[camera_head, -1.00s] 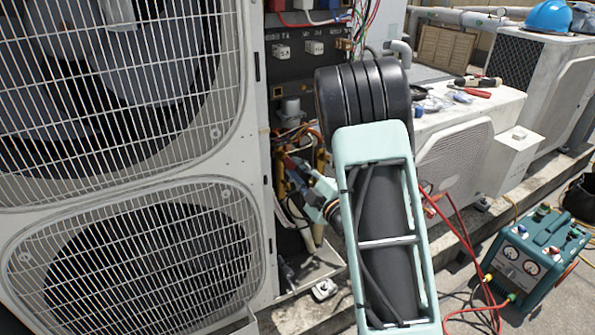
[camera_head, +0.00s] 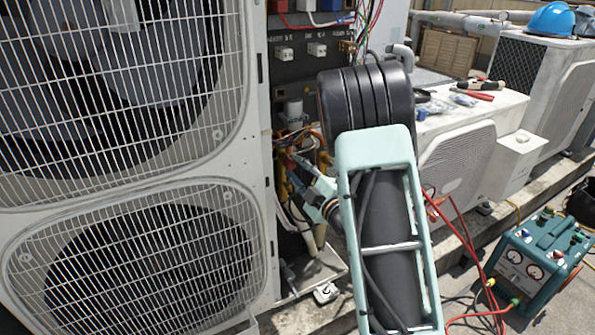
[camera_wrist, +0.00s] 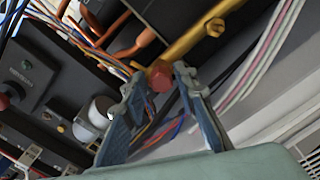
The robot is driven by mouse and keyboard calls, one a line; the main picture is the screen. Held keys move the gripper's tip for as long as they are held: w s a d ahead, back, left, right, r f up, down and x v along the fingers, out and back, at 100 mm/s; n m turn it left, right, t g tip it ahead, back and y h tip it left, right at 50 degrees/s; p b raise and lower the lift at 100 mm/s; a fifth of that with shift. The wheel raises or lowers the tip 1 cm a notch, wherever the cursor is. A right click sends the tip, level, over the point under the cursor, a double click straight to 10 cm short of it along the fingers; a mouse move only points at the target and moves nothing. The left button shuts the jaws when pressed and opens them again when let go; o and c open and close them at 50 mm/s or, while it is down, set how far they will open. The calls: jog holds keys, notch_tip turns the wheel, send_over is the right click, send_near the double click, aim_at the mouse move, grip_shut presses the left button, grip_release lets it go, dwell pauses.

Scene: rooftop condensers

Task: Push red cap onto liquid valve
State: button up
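The red cap (camera_wrist: 161,77) is between my fingertips in the wrist view, with both tips close against its sides. My gripper (camera_wrist: 160,82) has its blue fingers a cap's width apart and looks shut on it. A brass valve body and pipe (camera_wrist: 192,38) lie directly behind the cap, in line with it. The cap hides the contact, so I cannot tell how far it sits on the valve. In the head view my gripper (camera_head: 294,160) reaches into the open bay of the condenser (camera_head: 258,215), partly hidden by my arm.
Wires (camera_wrist: 262,62), copper pipes (camera_wrist: 135,48) and a dark electrical panel (camera_wrist: 45,85) crowd the gripper. A white lower unit (camera_head: 465,150) with tools on top stands to the right. A teal gauge machine (camera_head: 540,255) with red hoses stands on the ground.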

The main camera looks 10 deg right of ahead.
jog(key=shift+o, duration=0.9)
